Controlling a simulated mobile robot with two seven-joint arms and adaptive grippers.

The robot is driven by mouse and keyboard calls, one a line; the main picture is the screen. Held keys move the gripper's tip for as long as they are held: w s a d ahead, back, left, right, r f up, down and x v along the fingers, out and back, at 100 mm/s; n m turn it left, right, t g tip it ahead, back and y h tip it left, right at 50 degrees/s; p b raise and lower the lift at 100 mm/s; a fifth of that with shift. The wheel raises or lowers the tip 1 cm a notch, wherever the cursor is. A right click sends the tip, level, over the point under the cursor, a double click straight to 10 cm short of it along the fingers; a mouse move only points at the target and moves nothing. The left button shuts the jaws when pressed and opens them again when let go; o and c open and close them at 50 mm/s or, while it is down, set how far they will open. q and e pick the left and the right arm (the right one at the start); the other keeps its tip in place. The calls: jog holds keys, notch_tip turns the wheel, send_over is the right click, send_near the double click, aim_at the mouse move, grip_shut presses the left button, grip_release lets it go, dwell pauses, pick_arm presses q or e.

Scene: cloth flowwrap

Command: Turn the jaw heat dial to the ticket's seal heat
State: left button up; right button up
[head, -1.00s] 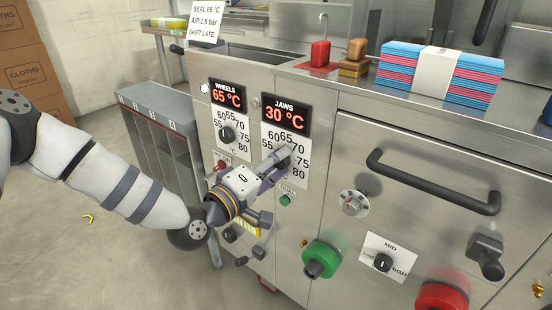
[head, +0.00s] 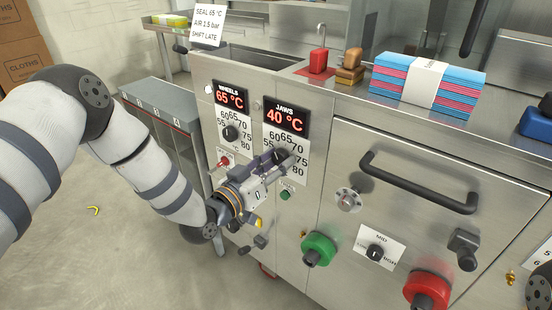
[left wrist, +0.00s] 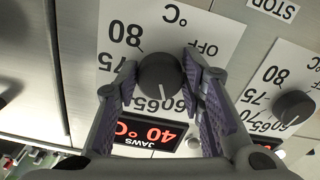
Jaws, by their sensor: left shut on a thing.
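The ticket (head: 208,25) at the top reads SEAL 65 °C, AIR 1.5 bar, SHIFT LATE. The jaw display (head: 287,117) reads 40 °C. Below it, the jaw heat dial (left wrist: 158,75) is a dark round knob on a white scale plate, upside down in the left wrist view. My left gripper (left wrist: 158,88) is shut on the dial, with a purple-padded finger on each side. In the head view the left gripper (head: 283,158) covers much of the dial. My right gripper is not in view.
The wheels display (head: 229,96) reads 65 °C, with the wheels dial (head: 230,133) below it. A red switch (head: 223,162), a green button (head: 285,195), a green knob (head: 318,249) and a black door handle (head: 418,185) stick out nearby. Blue and pink cloths (head: 427,80) lie on top.

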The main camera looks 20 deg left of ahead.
pick_arm(q)
jog(key=m+p, duration=0.1)
jog(key=m, duration=0.3)
jog(key=shift+r, duration=0.15)
jog(key=shift+m+p, duration=0.4)
jog(key=shift+m, duration=0.5)
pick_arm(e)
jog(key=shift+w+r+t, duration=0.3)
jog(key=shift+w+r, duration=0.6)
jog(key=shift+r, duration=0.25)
pick_arm(q)
jog(key=o, duration=1.1)
jog(key=shift+o, duration=0.2)
jog(key=v, duration=1.2)
